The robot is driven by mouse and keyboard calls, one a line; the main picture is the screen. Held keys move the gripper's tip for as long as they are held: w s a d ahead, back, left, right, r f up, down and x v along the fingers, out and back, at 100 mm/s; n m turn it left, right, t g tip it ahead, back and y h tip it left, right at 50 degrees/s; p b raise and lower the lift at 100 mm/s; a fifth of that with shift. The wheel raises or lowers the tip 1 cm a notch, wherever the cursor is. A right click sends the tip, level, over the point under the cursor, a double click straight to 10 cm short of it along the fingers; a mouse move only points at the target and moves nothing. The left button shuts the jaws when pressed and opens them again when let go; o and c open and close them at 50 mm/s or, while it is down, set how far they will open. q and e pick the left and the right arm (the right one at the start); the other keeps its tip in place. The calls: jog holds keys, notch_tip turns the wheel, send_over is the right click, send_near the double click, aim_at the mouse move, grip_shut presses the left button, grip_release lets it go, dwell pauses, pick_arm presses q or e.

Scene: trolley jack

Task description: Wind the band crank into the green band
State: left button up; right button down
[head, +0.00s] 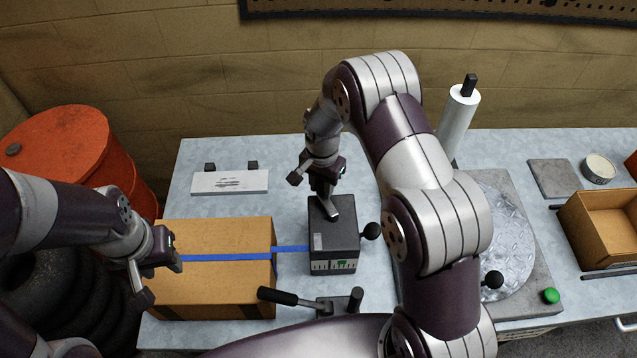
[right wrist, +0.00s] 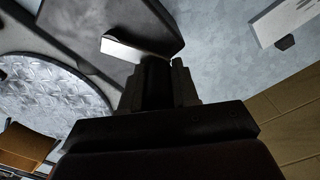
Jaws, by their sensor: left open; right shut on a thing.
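The band crank is a short grey arm (head: 334,208) on top of a dark box (head: 320,238). My right gripper (head: 322,188) points down over the box and is shut on the crank's end. In the right wrist view the crank arm (right wrist: 128,48) shows as a bright bar beside the dark fingers; the grip itself is mostly hidden. The box front has a white scale with a green band (head: 341,264); its pointer is too small to read. A blue strap (head: 225,258) runs from the box across a cardboard carton (head: 215,290). My left gripper (head: 142,277) is open at the carton's left side.
A black ball knob (head: 371,231) is at the box's right side. A black-handled lever (head: 280,297) lies in front. A metal disc (head: 505,245) on a grey plate, a green button (head: 550,296) and an open carton (head: 600,230) are right. A white label plate (head: 230,183) lies behind.

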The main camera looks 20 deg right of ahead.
jog(key=d+m, duration=0.1)
jog(key=m, duration=0.1)
jog(key=d+m, duration=0.1)
jog(key=m, duration=0.1)
jog(key=shift+d+r+m+b, duration=0.15)
jog(key=shift+d+m+b, duration=0.05)
jog(key=shift+m+b, duration=0.1)
jog(key=shift+s+d+m, duration=0.15)
jog(key=shift+d+m, duration=0.35)
jog(key=shift+m, duration=0.5)
jog(key=shift+s+d+m, duration=0.15)
jog(key=shift+d+m, duration=0.3)
jog(key=shift+m, duration=0.55)
jog(key=c, duration=1)
grip_release()
jog(key=shift+o, duration=0.8)
jog(key=shift+s, duration=0.15)
jog(key=shift+r, duration=0.1)
notch_tip(320, 180, up, 13)
jog(key=b, duration=0.3)
jog(key=shift+f, duration=0.2)
